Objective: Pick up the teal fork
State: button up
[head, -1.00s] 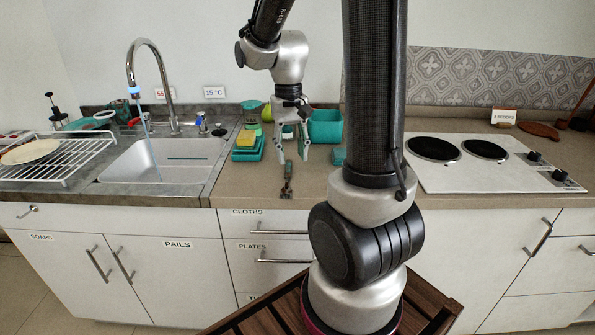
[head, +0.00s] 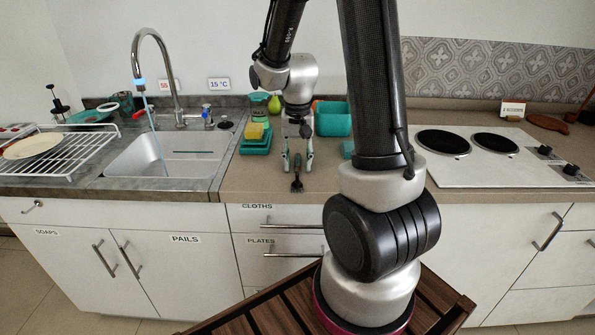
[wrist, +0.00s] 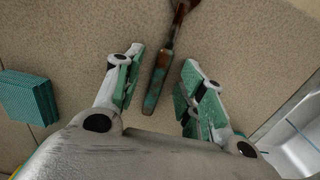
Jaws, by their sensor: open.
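The fork (head: 297,184) lies on the brown counter near its front edge, with its tines toward that edge. In the wrist view the fork (wrist: 161,75) shows a dull green handle with brown, rust-like patches; its head runs off the top edge. My gripper (head: 298,167) is open and points down at the handle. In the wrist view my gripper (wrist: 158,86) has one finger on each side of the handle, with a gap on both sides. The exact height of the fingertips above the counter is hard to tell.
A teal ribbed block (wrist: 28,97) lies beside the gripper. A teal bin (head: 332,119) and a yellow sponge on a teal stack (head: 256,143) stand behind. The sink (head: 165,157) is left, the cooktop (head: 480,165) right. Bare counter surrounds the fork.

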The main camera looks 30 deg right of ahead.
jog(key=shift+f, duration=0.15)
jog(key=shift+c, duration=0.2)
grip_shut()
